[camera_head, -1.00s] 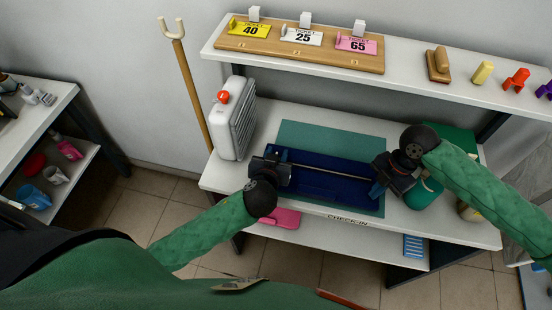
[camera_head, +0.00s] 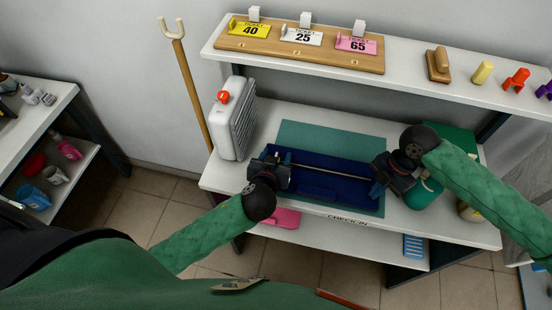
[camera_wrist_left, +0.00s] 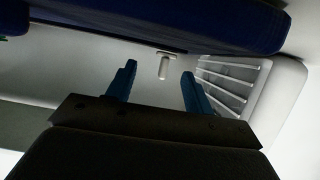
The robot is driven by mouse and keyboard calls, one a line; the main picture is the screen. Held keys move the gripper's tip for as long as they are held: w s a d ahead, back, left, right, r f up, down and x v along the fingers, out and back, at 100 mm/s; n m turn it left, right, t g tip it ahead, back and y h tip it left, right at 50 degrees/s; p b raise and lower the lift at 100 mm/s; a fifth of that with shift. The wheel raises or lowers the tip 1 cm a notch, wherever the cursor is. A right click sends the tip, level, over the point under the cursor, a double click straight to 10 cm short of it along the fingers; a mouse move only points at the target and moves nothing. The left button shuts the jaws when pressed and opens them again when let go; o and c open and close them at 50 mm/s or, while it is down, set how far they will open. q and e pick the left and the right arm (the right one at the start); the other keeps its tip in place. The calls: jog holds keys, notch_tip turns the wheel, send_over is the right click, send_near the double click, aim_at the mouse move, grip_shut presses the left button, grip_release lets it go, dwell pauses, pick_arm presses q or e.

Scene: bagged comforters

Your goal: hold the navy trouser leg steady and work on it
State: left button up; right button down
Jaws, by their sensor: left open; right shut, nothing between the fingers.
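The navy trouser leg (camera_head: 330,188) lies across the front of the counter, over part of a teal mat (camera_head: 330,134). A thin pale line runs along its length; I cannot tell if it is a seam or a rod. My left gripper (camera_head: 284,171) is open at the left end of the leg. In the left wrist view its blue fingers (camera_wrist_left: 157,85) stand apart with nothing between them, and navy cloth (camera_wrist_left: 200,25) hangs across the top. My right gripper (camera_head: 377,185) is shut and empty at the leg's right end; its fingertips are hard to see.
A green container (camera_head: 424,195) is close to my right gripper. A shelf (camera_head: 408,62) above holds numbered tickets and small tools. The teal mat behind the leg is clear.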

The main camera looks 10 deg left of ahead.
pick_arm(q)
jog(key=shift+v, duration=2.4)
pick_arm(e)
jog(key=shift+s+d+f, duration=0.1)
jog(key=shift+s+f, duration=0.1)
jog(key=shift+f, duration=0.35)
jog(key=shift+r, duration=0.1)
pick_arm(q)
jog(key=shift+w+r+p, duration=0.25)
jog(key=shift+r+p, duration=0.6)
jog(key=shift+p, duration=0.25)
pick_arm(e)
jog(key=shift+a+v, duration=0.25)
jog(key=shift+v, duration=0.85)
pick_arm(q)
jog(key=shift+s+r+p, duration=0.15)
jog(key=shift+r+p, duration=0.6)
jog(key=shift+r, duration=0.05)
pick_arm(e)
notch_tip(320, 180, up, 2)
jog(key=shift+r, duration=0.1)
jog(key=shift+r+p, duration=1.4)
jog(key=shift+r, duration=0.25)
pick_arm(q)
notch_tip(320, 180, up, 3)
jog(key=shift+f, duration=0.15)
jog(key=shift+f, duration=0.1)
pick_arm(e)
jog(key=shift+w, duration=0.1)
